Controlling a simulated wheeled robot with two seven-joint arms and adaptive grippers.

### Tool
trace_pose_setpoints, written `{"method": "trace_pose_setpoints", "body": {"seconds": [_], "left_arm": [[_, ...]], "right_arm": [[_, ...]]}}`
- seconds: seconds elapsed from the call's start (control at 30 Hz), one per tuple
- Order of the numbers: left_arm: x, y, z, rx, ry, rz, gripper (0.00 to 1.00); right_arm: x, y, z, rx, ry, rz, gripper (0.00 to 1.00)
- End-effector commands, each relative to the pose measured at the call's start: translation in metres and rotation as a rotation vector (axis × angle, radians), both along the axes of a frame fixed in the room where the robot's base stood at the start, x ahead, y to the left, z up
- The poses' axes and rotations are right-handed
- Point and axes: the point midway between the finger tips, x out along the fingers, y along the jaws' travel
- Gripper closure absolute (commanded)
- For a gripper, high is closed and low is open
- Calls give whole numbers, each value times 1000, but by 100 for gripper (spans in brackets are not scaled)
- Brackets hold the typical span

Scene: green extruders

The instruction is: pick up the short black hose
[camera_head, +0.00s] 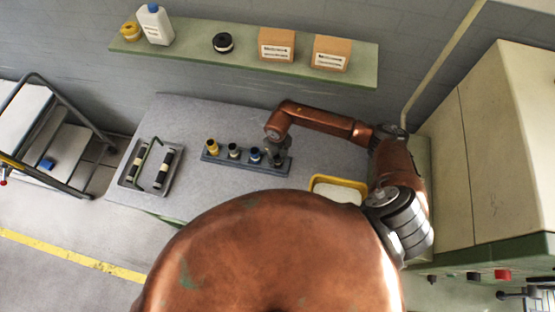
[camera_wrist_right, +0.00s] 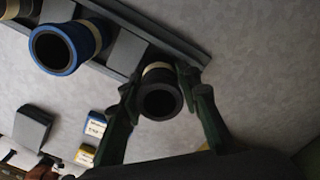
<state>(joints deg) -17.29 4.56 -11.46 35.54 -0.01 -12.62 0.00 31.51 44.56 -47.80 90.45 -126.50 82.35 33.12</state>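The short black hose (camera_wrist_right: 160,98), with a cream band, stands in the last place of the dark rack (camera_wrist_right: 182,42). In the head view the rack (camera_head: 245,165) lies on the grey table, and my right gripper (camera_head: 279,150) is over its right end, mostly covering the hose there. In the wrist view my right gripper (camera_wrist_right: 160,82) has one finger on each side of the hose, and both fingertips appear to touch it. A blue hose (camera_wrist_right: 68,48) stands beside it in the rack. My left gripper is not in view.
A yellow hose (camera_head: 212,146) and a pale-banded hose (camera_head: 234,150) stand further left in the rack. A tray (camera_head: 131,185) with black hoses lies at the table's left. A yellow bin (camera_head: 321,181) is at the right. A green shelf (camera_head: 190,61) with boxes runs behind.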

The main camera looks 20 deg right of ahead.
Motion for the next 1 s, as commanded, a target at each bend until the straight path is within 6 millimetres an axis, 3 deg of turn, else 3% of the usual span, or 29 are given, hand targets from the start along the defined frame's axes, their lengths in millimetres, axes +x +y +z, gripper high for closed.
{"method": "trace_pose_setpoints", "body": {"seconds": [0.37,0.67,0.9,1.0], "left_arm": [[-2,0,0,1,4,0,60],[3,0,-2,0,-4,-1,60],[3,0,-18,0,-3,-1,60],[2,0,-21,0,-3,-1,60]], "right_arm": [[1,0,0,0,-2,0,99],[1,0,4,0,-3,1,100],[2,0,31,0,-6,3,100],[-14,9,51,1,-6,7,100]]}}
